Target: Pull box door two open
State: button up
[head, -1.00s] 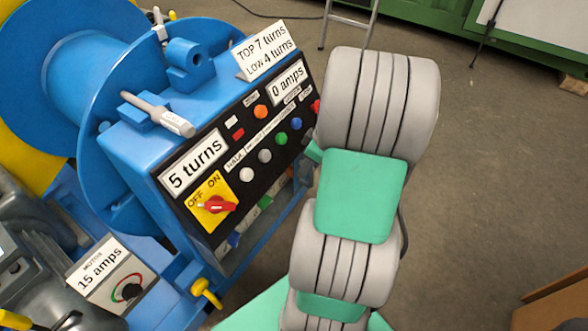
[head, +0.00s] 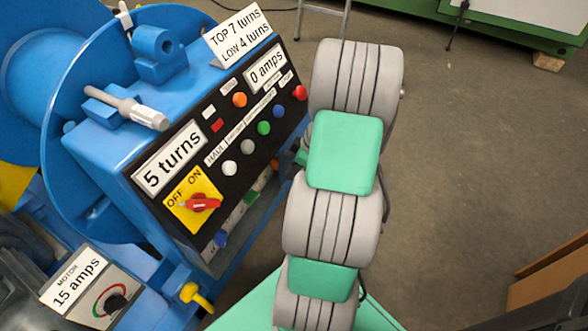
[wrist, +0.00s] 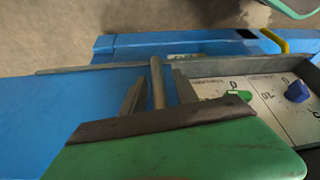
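In the wrist view a flat blue panel (wrist: 60,112), which looks like a box door, fills the left side. A grey upright bar (wrist: 157,82) stands near its right end. My gripper (wrist: 158,90) has its two grey fingers on either side of this bar, with gaps showing, so it looks open around it. To the right, an open compartment shows a white panel (wrist: 262,112) with a green knob (wrist: 238,96) and a blue knob (wrist: 297,91). Which door is number two cannot be read.
The blue machine's control panel (head: 165,170) has a red switch (head: 202,204) and several coloured buttons. A yellow handle (head: 193,296) sticks out low at its front. Grey floor (head: 470,150) is free to the right, with a brown box (head: 555,280) at the lower right edge.

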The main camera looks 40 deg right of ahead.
grip_shut()
dwell(0.3)
dwell(1.1)
